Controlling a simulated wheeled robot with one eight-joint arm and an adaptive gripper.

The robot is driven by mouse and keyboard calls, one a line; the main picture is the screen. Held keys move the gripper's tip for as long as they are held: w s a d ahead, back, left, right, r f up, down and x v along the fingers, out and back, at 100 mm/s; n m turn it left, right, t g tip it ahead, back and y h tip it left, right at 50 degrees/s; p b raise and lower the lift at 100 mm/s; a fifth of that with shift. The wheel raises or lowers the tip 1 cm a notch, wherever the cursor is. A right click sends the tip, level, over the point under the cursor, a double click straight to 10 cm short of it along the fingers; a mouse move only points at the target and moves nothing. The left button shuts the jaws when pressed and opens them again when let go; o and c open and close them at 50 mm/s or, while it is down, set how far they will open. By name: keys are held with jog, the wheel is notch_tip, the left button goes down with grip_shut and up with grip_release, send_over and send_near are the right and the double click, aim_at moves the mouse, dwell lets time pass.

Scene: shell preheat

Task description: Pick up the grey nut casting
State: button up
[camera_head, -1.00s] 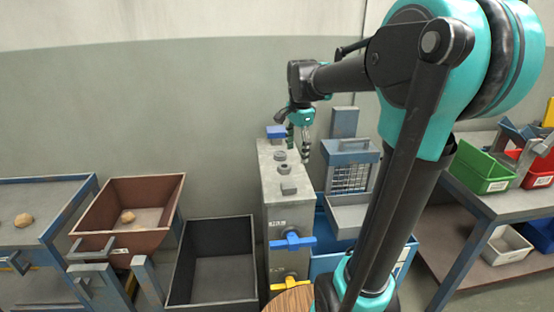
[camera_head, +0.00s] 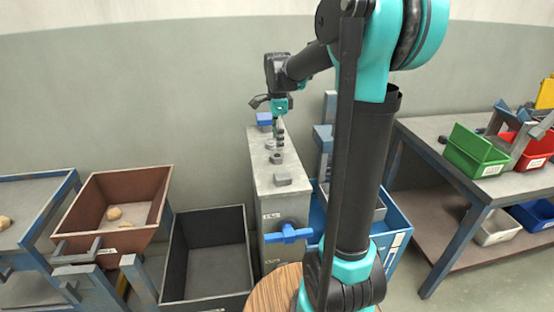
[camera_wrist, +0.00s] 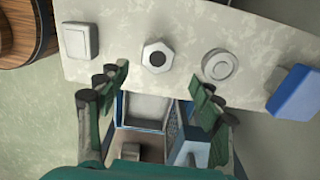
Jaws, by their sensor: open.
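The grey nut casting (camera_wrist: 157,55), a hexagon with a dark round hole, lies flat on the pale top of a narrow cabinet in the wrist view. In the head view the nut (camera_head: 276,158) sits mid-row on the cabinet top (camera_head: 264,182). A grey square block (camera_wrist: 80,40) and a round ring casting (camera_wrist: 219,65) lie on either side of it. My gripper (camera_wrist: 160,82) is open and empty, its fingers spread apart below the nut in the picture. In the head view my gripper (camera_head: 279,134) is over the cabinet, near the ring.
A blue block (camera_wrist: 295,92) is at the cabinet's far end. A blue valve handle (camera_head: 288,233) sticks out from the cabinet front. A dark open bin (camera_head: 207,212) and a brown tray (camera_head: 150,178) stand left. A bench with coloured bins (camera_head: 440,125) stands right.

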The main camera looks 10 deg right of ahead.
aim_at(278, 155)
jog(key=shift+s+f, duration=0.2)
jog(key=shift+f, duration=3)
jog(key=shift+c, duration=0.5)
jog(key=c, duration=1.2)
